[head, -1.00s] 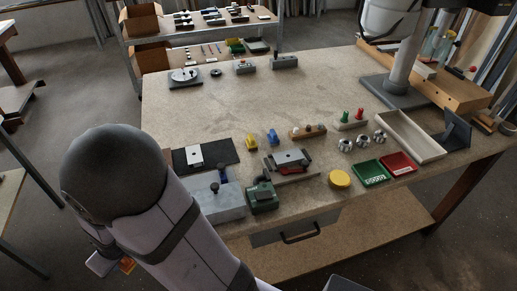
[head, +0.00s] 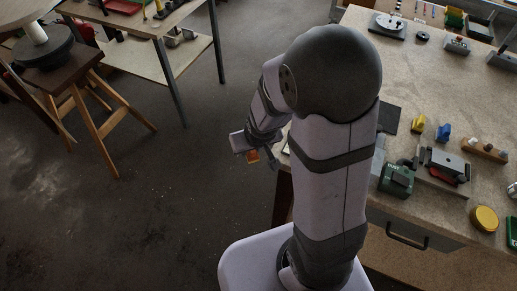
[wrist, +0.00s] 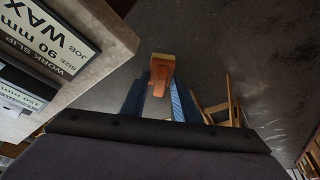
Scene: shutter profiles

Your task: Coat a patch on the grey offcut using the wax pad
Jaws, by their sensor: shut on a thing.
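My gripper (head: 262,156) is shut on an orange and tan block, which looks like the wax pad (head: 253,156). It holds the pad in the air over the floor, left of the workbench edge. In the wrist view the pad (wrist: 161,72) sits between my two blue fingers. I cannot make out the grey offcut now. My arm covers much of the bench's near left corner in the head view. Part of a dark mat (head: 389,118) shows beside the arm.
A work slip (wrist: 50,35) reading 90 mm and WAX lies on the bench at the wrist view's left. A green machine (head: 396,179), a vise (head: 446,165) and a yellow round tin (head: 485,218) stand on the bench (head: 425,85). A wooden stool (head: 75,85) stands far left; the floor between is clear.

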